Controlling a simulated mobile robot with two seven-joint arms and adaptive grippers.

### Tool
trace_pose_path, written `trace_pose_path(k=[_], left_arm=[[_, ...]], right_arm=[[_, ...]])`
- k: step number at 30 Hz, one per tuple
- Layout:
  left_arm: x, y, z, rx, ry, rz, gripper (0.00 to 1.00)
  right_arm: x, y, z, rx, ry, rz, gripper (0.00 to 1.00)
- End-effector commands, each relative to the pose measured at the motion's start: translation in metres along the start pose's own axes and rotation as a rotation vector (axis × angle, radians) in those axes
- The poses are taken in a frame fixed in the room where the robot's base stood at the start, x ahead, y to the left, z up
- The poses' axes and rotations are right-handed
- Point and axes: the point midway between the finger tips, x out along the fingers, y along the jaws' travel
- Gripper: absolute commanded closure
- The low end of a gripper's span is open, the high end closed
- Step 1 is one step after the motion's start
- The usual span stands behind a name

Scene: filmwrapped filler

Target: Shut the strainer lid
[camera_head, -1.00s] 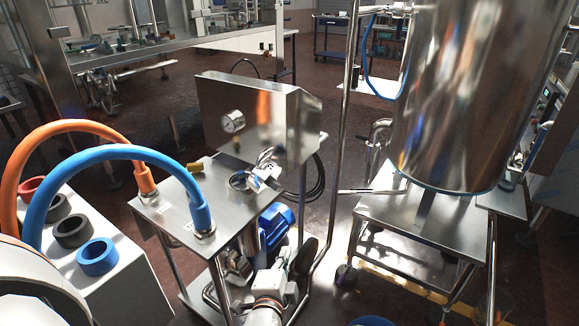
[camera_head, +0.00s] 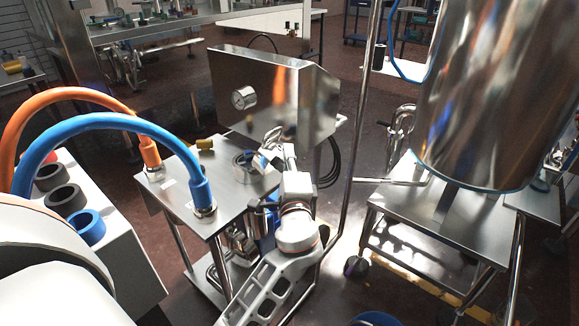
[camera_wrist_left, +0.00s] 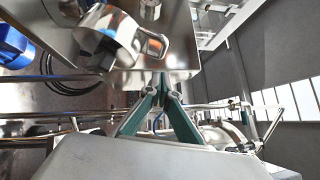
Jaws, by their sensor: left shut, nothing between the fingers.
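The strainer (camera_head: 244,163) is a small shiny metal cylinder on the steel cart top, behind the blue hose fitting. Its bright metal lid (camera_head: 265,158) appears raised at a tilt on its right side; the exact angle is hard to tell. In the left wrist view, a shiny round metal part with a loop-like clamp (camera_wrist_left: 110,38), apparently the strainer lid, is at the upper left. My left gripper (camera_head: 287,157) is just right of the lid, partly hidden by its own wrist. Its green fingers (camera_wrist_left: 161,84) meet at the tips, shut and empty. My right gripper is not in view.
Blue (camera_head: 120,152) and orange (camera_head: 80,93) hoses arch onto the cart's left side. A vertical pole (camera_head: 363,130) and a large steel tank (camera_head: 490,90) are to the right.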

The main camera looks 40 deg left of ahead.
Motion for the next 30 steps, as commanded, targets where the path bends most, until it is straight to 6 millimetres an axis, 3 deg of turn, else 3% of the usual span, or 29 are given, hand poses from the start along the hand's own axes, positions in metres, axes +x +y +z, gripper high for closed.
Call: trace_pose_path(k=[3, 9, 24, 30], left_arm=[[0.02, -0.001, 0.006, 0.001, -0.002, -0.002, 1.0], [0.036, -0.001, 0.023, 0.0, -0.001, -0.001, 1.0], [0.041, 0.001, 0.028, -0.001, 0.001, 0.002, 1.0], [0.047, -0.005, 0.026, -0.02, 0.0, 0.016, 1.0]], right_arm=[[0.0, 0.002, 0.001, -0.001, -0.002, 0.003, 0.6], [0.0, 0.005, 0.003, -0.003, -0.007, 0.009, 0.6], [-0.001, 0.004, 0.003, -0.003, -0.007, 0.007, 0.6], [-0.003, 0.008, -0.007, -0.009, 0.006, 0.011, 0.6]])
